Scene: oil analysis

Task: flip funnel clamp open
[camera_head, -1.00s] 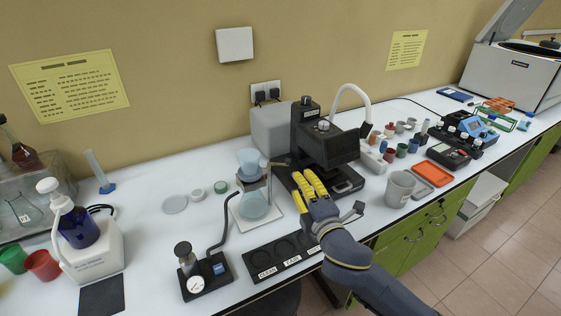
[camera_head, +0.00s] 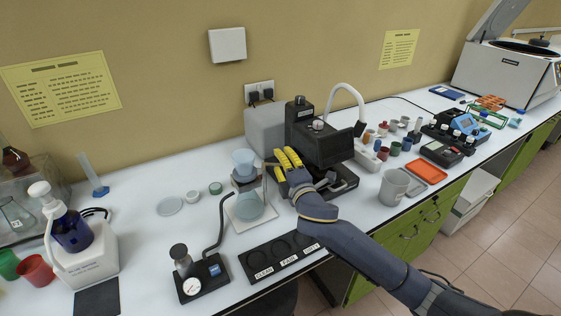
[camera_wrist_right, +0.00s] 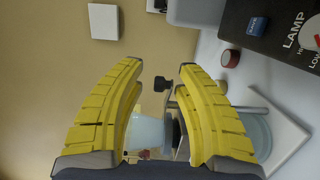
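The pale blue funnel cup (camera_head: 244,160) stands upright on top of a flask (camera_head: 249,206) on a white plate. In the right wrist view the funnel (camera_wrist_right: 146,133) shows between my yellow fingers, partly hidden by the left one. A small dark clamp knob (camera_wrist_right: 163,85) lies ahead between the fingertips, apart from both. My right gripper (camera_head: 283,152) is just right of the funnel, with its fingers apart and nothing between the tips in the right wrist view (camera_wrist_right: 161,66). The clamp's detail is too small to tell in the head view. My left gripper is not in view.
The black lamp device (camera_head: 325,145) stands close behind and right of my right gripper. A gauge with a hose (camera_head: 204,277) and a labelled black tray (camera_head: 283,258) lie in front. A grey mug (camera_head: 394,187) stands to the right.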

